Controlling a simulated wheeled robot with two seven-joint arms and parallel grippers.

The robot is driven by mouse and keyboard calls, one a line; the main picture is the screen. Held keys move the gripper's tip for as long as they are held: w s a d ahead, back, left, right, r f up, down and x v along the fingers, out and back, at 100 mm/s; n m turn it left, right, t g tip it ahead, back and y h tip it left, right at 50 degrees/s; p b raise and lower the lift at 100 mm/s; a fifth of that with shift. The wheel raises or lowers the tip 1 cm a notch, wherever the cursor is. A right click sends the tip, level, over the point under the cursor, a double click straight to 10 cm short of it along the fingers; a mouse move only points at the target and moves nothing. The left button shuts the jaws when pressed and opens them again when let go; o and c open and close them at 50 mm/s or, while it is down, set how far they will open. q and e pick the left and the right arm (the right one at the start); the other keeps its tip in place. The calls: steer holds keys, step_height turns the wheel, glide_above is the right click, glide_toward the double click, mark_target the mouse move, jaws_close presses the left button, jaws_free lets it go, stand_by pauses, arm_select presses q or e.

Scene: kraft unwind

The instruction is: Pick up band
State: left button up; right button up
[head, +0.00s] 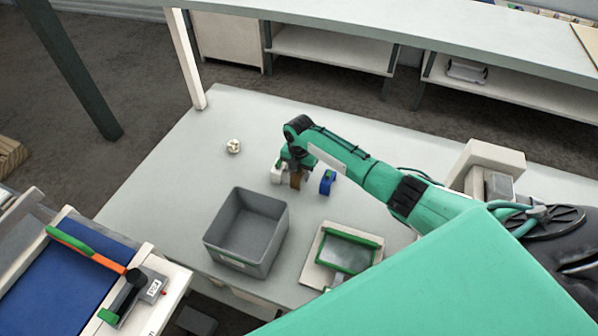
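I cannot tell for certain which thing is the band. A small whitish round item (233,146) lies alone on the light grey table (180,180), left of my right gripper. My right gripper (293,178) points down over the table behind the grey bin. A brown piece (296,181) shows at its fingertips, with a small white item (277,174) just left and a blue item (327,182) just right. Whether the fingers are closed on the brown piece is too small to tell. My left gripper is not in view.
An open, empty-looking grey bin (226,250) stands on the table below the gripper. A green-framed device (347,250) sits right of it. An orange-and-green tool (85,248) lies over a blue surface (60,290) at lower left. The table's left part is mostly clear.

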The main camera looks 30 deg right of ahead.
steer(key=c, duration=0.6)
steer(key=shift+o, duration=0.2)
steer(key=shift+r, duration=0.15)
